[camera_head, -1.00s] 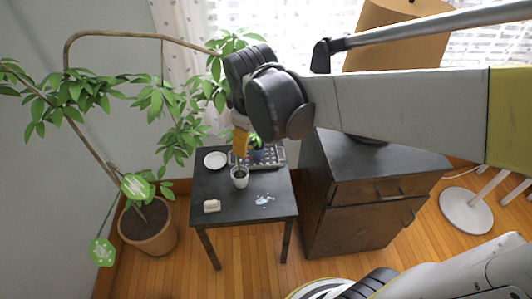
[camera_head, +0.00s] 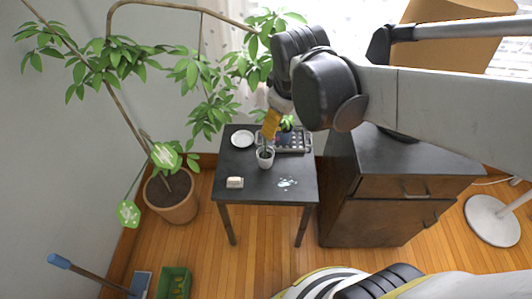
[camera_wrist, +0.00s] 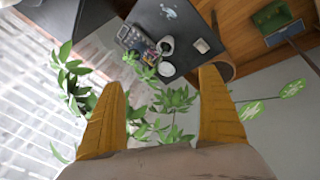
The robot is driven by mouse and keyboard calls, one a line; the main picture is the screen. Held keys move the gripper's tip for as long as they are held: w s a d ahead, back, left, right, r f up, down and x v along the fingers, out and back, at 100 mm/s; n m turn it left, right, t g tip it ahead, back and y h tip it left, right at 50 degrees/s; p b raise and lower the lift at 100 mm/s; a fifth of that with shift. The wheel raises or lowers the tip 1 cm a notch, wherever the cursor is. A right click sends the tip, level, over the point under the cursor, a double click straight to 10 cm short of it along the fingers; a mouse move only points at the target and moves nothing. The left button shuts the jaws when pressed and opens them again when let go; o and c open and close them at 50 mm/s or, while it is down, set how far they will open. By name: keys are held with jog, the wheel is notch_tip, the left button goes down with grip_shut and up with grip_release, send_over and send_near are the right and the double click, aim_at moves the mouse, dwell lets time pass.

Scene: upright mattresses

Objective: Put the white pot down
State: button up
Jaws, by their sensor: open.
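In the wrist view the pot (camera_wrist: 167,46) shows beyond the fingertips, with green leaves partly in front of the scene. My gripper (camera_head: 269,130) has yellow fingers and points down over the table, above the pot in the head view. In the wrist view my gripper (camera_wrist: 162,78) has its fingers spread wide with nothing between them. The exact gap between fingers and pot is hard to judge.
A tall potted plant (camera_head: 171,197) stands left, a dark cabinet (camera_head: 410,165) right.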

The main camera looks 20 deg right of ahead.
jog(key=w+a+f+n+g+h, duration=0.1)
jog(key=w+f+n+g, duration=0.1)
jog(key=w+f+n, duration=0.45)
jog(key=n+g+h, duration=0.2)
jog(key=n, duration=0.6)
send_over(266, 153)
jog(key=a, duration=0.5)
notch_tip(266, 153, down, 21)
jog(key=b+x, duration=0.1)
jog(key=x, duration=0.4)
jog(key=shift+d+f+b, duration=0.2)
jog(key=shift+d+b, duration=0.15)
jog(key=b+x, duration=0.1)
jog(key=x, duration=0.2)
jog(key=b+x, duration=0.2)
jog(key=shift+d+f, duration=0.25)
jog(key=shift+d, duration=0.25)
jog(key=shift+r, duration=0.1)
jog(key=c, duration=1.5)
jog(key=shift+r, duration=0.15)
